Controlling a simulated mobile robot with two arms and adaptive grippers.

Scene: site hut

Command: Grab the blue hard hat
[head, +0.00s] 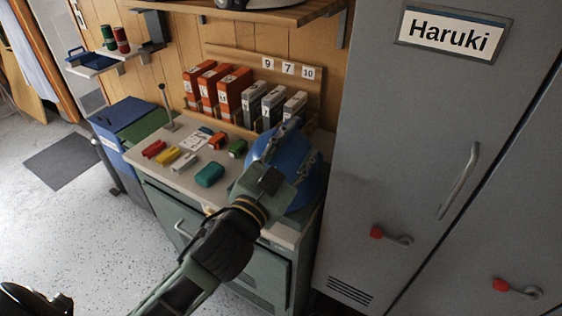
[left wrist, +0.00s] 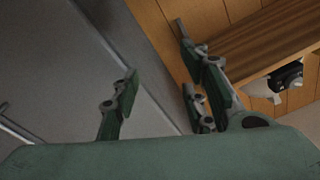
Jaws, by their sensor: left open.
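The blue hard hat (head: 308,178) sits at the right end of the workbench top, close to the grey locker. My right gripper is not in view.
The workbench (head: 165,172) carries small coloured items, including a teal case (head: 209,174). Orange binders (head: 234,93) and grey binders stand behind. The locker (head: 400,130) closes off the right side. A wooden shelf (left wrist: 262,42) hangs above. The floor at left is open.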

